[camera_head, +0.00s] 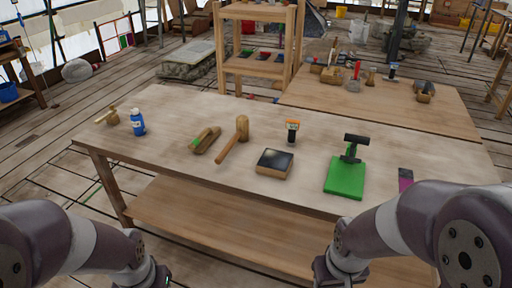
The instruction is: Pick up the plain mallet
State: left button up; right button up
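A plain wooden mallet (231,144) lies near the middle of the workbench (310,207). Its rounded head points away from me and its handle slants toward the near left. A smaller light wooden tool (109,117), also mallet-like, lies at the bench's left end; its exact shape is too small to tell. My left arm comes in at the lower left and my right arm at the lower right. Both run out of the picture at the bottom edge, near side of the bench, and no gripper fingers show. Nothing touches the mallet.
Next to the mallet are a wooden block with green (204,140) and a dark-topped box (274,163). A blue bottle (137,123), an orange-topped tool (292,131), a green board (345,178) with a black tool (353,147), and a magenta item (405,179) also stand here. The near-left bench is clear.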

aim_at(242, 122)
jog(key=i+u, duration=0.2)
jog(key=u, duration=0.15)
jog(key=i+l+u, duration=0.1)
jog(key=u, duration=0.25)
jog(key=i+l+u, duration=0.15)
jog(key=i+u, duration=0.2)
jog(key=i+l+u, duration=0.1)
jog(key=i+l, duration=0.4)
jog(key=i+l+u, duration=0.1)
jog(key=i+l, duration=0.4)
jog(key=l, duration=0.15)
